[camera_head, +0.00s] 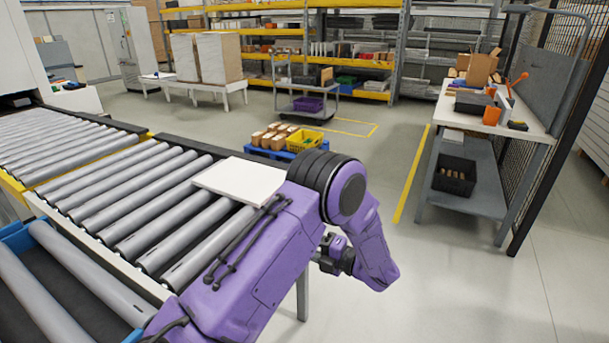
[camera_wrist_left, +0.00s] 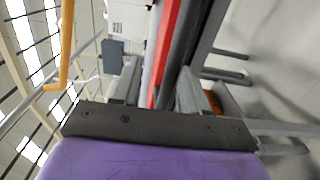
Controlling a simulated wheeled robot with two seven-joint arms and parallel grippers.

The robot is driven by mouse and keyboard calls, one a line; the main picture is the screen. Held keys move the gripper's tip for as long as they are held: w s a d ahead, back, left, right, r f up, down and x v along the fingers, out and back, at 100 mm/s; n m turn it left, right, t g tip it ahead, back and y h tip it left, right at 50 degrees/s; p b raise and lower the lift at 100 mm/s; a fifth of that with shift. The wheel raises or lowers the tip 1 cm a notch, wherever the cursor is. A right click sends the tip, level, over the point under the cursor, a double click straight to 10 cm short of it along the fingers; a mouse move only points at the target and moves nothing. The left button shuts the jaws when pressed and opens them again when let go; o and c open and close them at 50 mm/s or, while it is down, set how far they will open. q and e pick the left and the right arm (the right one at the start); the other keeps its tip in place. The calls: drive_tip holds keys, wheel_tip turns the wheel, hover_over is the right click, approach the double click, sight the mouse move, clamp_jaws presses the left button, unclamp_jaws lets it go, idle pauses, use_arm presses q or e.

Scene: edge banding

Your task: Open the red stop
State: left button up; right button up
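A long red strip (camera_wrist_left: 166,50), which looks like the red stop, runs beside dark and light bars in the left wrist view. It is not visible in the head view, where my purple arm covers the conveyor's near end. My left gripper (camera_head: 328,257) is at the conveyor's right side in the head view, partly hidden by my forearm. In the left wrist view my left gripper (camera_wrist_left: 158,90) has its two grey fingers apart, with the red strip showing between them. Contact with the strip cannot be told. My right gripper is not in view.
A white panel (camera_head: 240,179) lies on the roller conveyor (camera_head: 150,215), close to my arm. A blue-edged roller section (camera_head: 15,238) is at lower left. A workbench (camera_head: 530,125) stands at right. The floor (camera_head: 440,290) between is clear. A yellow rail (camera_wrist_left: 66,45) shows in the wrist view.

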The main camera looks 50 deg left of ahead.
use_arm(q)
drive_tip(key=shift+d, duration=0.1)
drive_tip(key=b+v, duration=0.2)
drive_tip(key=v, duration=0.8)
drive_tip(key=shift+d, duration=0.2)
drive_tip(key=shift+w, duration=0.1)
